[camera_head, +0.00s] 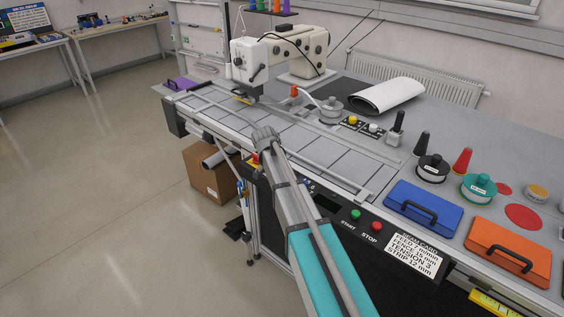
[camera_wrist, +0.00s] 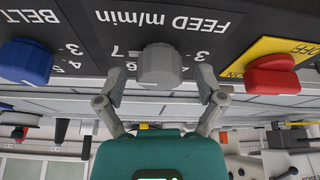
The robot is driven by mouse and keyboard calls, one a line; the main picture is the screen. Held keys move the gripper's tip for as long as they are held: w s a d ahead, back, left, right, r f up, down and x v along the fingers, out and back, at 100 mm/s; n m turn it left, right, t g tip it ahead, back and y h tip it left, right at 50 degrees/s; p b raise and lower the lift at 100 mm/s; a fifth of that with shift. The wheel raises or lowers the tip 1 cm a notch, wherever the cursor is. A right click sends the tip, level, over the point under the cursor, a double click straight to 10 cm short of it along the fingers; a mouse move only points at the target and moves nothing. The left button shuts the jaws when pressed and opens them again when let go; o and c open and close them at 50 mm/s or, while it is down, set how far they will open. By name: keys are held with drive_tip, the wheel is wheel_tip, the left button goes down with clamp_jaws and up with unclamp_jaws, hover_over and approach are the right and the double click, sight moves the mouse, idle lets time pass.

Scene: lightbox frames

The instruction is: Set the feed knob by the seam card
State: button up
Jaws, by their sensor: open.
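The seam card (camera_head: 418,254) is a white label on the front panel in the head view; it appears to read FEED 7 m/min, with fence, tension and strip lines below. The feed knob (camera_wrist: 160,64) is grey and sits under the upside-down words FEED m/min in the wrist view. Numbers including 3, 6 and 7 show around it; its pointer cannot be made out. My gripper (camera_wrist: 162,77) is open, one finger on each side of the knob, with no clear contact. In the head view my arm hides the feed knob and the fingers.
A blue BELT knob (camera_wrist: 25,62) and a red switch (camera_wrist: 272,75) on a yellow plate flank the feed knob. Green START (camera_head: 355,215) and red STOP (camera_head: 377,227) buttons lie right of my arm. The sewing machine (camera_head: 280,55) stands behind. Floor at left is clear.

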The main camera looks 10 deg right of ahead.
drive_tip(key=shift+n, duration=0.5)
drive_tip(key=shift+n+t+y, duration=0.5)
drive_tip(key=shift+n+y, duration=0.2)
drive_tip(key=shift+n, duration=0.9)
drive_tip(key=shift+n+t+y, duration=0.3)
drive_tip(key=shift+n+y, duration=0.6)
drive_tip(key=shift+n, duration=1.5)
drive_tip(key=shift+n+y, duration=1)
drive_tip(key=shift+n, duration=1.7)
drive_tip(key=shift+n+g+y, duration=0.5)
drive_tip(key=shift+n+y, duration=0.1)
drive_tip(key=shift+n, duration=1)
drive_tip(key=shift+r+n, duration=0.15)
drive_tip(key=shift+n, duration=0.15)
drive_tip(key=p+v, duration=1.2)
drive_tip(key=v, duration=0.1)
drive_tip(key=shift+r+p, duration=0.3)
drive_tip(key=shift+p, duration=0.05)
drive_tip(key=shift+s+d, duration=0.1)
